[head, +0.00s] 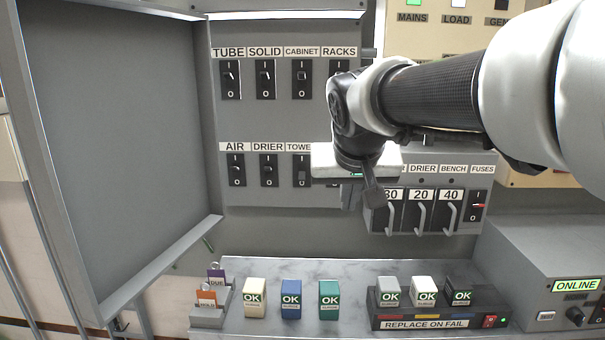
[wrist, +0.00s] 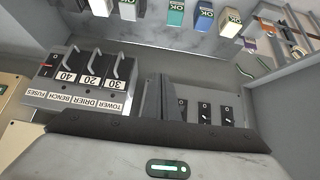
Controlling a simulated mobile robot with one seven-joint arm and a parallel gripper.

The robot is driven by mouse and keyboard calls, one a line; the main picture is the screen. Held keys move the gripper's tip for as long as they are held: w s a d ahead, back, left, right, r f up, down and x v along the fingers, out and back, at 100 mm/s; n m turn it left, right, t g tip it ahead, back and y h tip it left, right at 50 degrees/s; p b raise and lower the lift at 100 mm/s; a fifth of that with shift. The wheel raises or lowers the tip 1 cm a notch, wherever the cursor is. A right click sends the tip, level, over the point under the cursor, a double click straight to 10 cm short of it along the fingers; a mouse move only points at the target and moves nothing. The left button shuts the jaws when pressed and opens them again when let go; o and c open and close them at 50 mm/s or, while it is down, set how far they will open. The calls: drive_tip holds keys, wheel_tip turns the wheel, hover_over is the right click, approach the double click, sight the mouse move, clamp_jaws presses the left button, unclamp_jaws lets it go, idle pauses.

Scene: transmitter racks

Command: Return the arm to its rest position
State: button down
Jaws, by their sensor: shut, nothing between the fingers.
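My arm reaches in from the right of the head view. My gripper (head: 375,194) points down in front of the grey switch panel (head: 270,122), beside the fuse unit (head: 432,168). Its dark fingers are together with nothing between them. The wrist view is turned over and shows the closed fingers (wrist: 160,103) between the fuse unit (wrist: 85,85) and a row of switches (wrist: 204,112). I cannot tell whether the fingers touch the panel. My wrist hides part of the panel and the unit's left label.
A shelf (head: 345,270) below holds cream, blue and green OK blocks and a REPLACE ON FAIL tray (head: 436,321) with grey, white and black blocks. An open cabinet door (head: 115,140) stands at left. A grey ONLINE box (head: 550,265) is at right.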

drive_tip(key=s+d+f+g, duration=0.1)
drive_tip(key=s+d+f, duration=0.15)
drive_tip(key=s, duration=0.55)
drive_tip(key=s+d+f+p, duration=0.1)
drive_tip(key=s+f, duration=0.3)
drive_tip(key=s, duration=0.3)
drive_tip(key=s+d+f+g, duration=0.15)
drive_tip(key=s+f, duration=0.25)
drive_tip(key=s, duration=0.4)
wheel_tip(320, 180, up, 18)
drive_tip(key=p, duration=1.7)
drive_tip(key=shift+w+d+y+p, duration=0.25)
drive_tip(key=shift+y+p, duration=0.05)
drive_tip(key=shift+p, duration=0.05)
